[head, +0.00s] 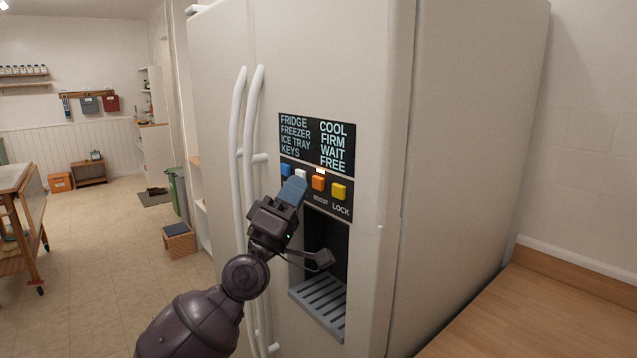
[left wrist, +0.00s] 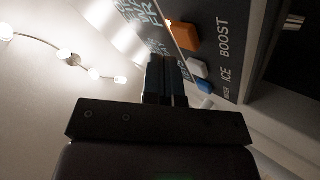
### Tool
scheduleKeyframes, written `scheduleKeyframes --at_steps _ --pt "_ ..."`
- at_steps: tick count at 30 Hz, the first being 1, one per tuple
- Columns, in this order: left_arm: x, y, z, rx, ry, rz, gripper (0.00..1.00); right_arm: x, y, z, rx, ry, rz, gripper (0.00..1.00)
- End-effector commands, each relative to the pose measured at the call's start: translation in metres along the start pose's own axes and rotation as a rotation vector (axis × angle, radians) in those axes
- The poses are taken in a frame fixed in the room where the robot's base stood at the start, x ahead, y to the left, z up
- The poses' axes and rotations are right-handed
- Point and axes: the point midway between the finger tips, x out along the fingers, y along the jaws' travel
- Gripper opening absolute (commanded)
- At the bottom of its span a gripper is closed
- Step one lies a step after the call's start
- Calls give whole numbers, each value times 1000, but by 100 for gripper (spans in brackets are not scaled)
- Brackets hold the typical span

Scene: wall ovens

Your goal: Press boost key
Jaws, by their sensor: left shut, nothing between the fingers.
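The boost key is the orange key (head: 318,182) on the fridge's dispenser panel, with the label BOOST below it; the orange key (left wrist: 182,36) also shows in the left wrist view. A white key (head: 300,174) and a blue key (head: 286,169) are to its left, and a yellow key (head: 339,191) labelled LOCK is to its right. My left gripper (head: 296,186) is shut and empty, its blue-grey fingertips in front of the panel just left of and below the orange key. In the left wrist view the fingers (left wrist: 166,72) appear beside the white key. I cannot tell whether they touch the panel. My right gripper is out of view.
The display (head: 317,143) above the keys reads COOL, FIRM, WAIT, FREE. A dispenser recess with a slatted tray (head: 322,301) lies below the keys. A wooden counter (head: 545,315) is at the right.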

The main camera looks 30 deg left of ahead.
Motion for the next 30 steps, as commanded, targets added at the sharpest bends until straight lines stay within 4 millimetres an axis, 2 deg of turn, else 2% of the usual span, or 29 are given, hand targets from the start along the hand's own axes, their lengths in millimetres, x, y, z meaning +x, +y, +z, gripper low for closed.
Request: scheduleKeyframes --at_steps 13,30 --pt "-4 3 -3 0 0 -1 0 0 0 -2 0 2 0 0" --pt "-36 26 -26 1 0 -1 0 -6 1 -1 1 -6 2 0"
